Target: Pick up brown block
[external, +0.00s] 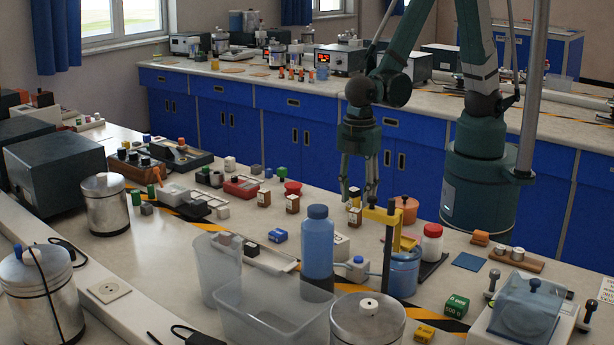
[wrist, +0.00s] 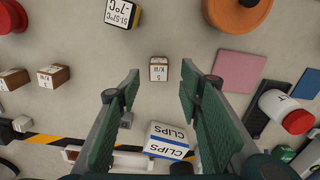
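A small brown block (wrist: 158,69) with a white label on top lies on the bench, between and below my fingertips in the wrist view. It seems to be the brown block (external: 355,217) just below my gripper in the external view. My gripper (external: 358,198) points down above the bench; its green-padded fingers (wrist: 160,76) are spread wide with nothing between the pads. Two similar brown labelled blocks (wrist: 53,76) (wrist: 13,79) lie to the left, also seen in the external view (external: 292,204) (external: 264,198).
A larger labelled block (wrist: 122,12) and an orange pot (wrist: 236,14) lie beyond. A CLIPS box (wrist: 168,141) sits nearer. A pink square (wrist: 240,69) and white bottle (wrist: 278,105) are at right.

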